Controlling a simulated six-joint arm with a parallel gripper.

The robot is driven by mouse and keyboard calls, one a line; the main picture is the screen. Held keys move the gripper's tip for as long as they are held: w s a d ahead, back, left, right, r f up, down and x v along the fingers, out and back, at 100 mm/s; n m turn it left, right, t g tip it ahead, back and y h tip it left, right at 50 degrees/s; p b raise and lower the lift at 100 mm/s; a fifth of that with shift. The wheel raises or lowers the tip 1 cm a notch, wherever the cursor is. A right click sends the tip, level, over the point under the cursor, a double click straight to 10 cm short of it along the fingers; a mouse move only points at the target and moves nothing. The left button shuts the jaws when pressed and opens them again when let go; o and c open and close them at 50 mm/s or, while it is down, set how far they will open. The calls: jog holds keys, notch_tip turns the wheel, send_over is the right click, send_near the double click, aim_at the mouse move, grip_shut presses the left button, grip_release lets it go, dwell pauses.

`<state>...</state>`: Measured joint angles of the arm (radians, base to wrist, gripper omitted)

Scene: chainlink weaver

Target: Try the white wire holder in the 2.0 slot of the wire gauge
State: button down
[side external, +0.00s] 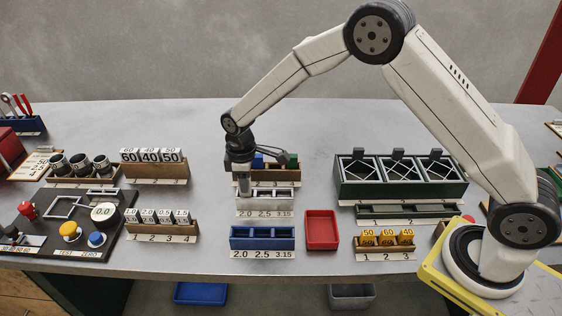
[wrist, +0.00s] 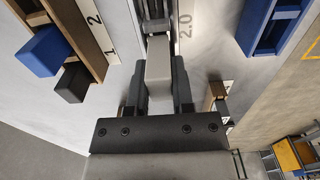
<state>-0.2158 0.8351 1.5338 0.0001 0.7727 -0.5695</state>
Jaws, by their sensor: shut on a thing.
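The wire gauge (side external: 272,193) is a pale metal block in the middle of the bench, with a 2.0, 2.5, 3.15 label along its front. My gripper (side external: 243,188) points down over its left end, the 2.0 slot. In the wrist view my gripper (wrist: 159,85) is shut on the white wire holder (wrist: 158,58), a pale block between the two dark fingers. The holder lines up with the gauge's 2.0 end (wrist: 156,14), beside the 2.0 label (wrist: 185,25). The fingers hide its lower end, so I cannot tell how deep it sits.
A wooden rack (side external: 283,184) with blue, dark and green holders stands just behind the gauge. A blue three-part bin (side external: 262,244) with the same sizes is in front. A red tray (side external: 321,230) lies to the right. Bare bench separates the gauge from the left-hand racks.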

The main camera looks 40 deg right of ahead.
jog(key=shift+f, duration=0.2)
jog(key=shift+c, duration=2)
grip_release()
jog(key=shift+r, duration=3.9)
